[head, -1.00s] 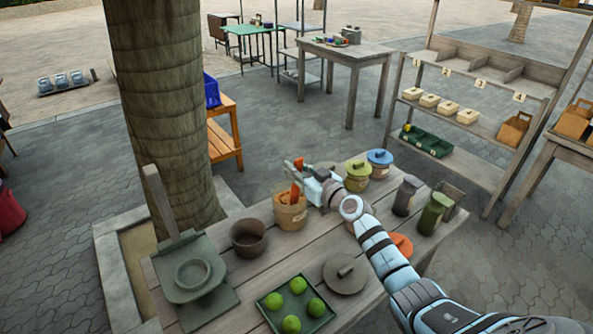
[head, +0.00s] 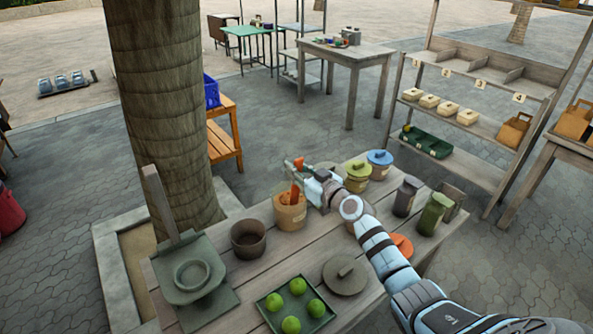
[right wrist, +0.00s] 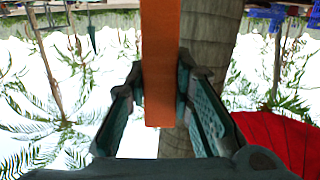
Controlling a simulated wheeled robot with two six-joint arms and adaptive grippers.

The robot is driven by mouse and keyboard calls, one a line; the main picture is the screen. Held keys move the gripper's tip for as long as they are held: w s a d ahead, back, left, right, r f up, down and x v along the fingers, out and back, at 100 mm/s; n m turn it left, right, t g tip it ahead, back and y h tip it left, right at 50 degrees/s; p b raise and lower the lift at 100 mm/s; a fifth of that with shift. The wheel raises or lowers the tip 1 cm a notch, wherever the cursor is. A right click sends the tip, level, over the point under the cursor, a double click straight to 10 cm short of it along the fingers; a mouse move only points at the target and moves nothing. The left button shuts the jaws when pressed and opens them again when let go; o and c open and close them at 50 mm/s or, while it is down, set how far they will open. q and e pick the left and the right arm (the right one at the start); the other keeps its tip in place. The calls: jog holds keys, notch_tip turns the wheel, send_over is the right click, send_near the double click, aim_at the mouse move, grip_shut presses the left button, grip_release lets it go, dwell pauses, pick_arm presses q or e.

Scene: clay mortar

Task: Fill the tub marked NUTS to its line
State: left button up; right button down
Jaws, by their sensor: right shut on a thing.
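My right gripper (head: 299,176) is shut on an orange handle-like piece (head: 295,193) above the light-brown labelled tub (head: 290,216). In the right wrist view, the orange piece (right wrist: 161,65) stands between the two fingers. Its lower end seems to reach into the tub's mouth; the tub's contents are hidden. More tubs stand to the right: one with a yellow-green lid (head: 358,170), one with a blue lid (head: 379,157), and one with an orange lid (head: 401,245), partly behind my arm. The labels are too small to read, so I cannot tell which says NUTS. My left gripper is out of view.
A dark brown open pot (head: 248,250) stands left of the labelled tub. A grey-green press-like stand (head: 195,278) is at the left end. A loose dark lid (head: 345,285) and dark green canisters (head: 433,215) are on the table.

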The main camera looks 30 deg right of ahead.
notch_tip(320, 180, up, 10)
jog(key=p, duration=0.7)
jog(key=shift+f, duration=0.3)
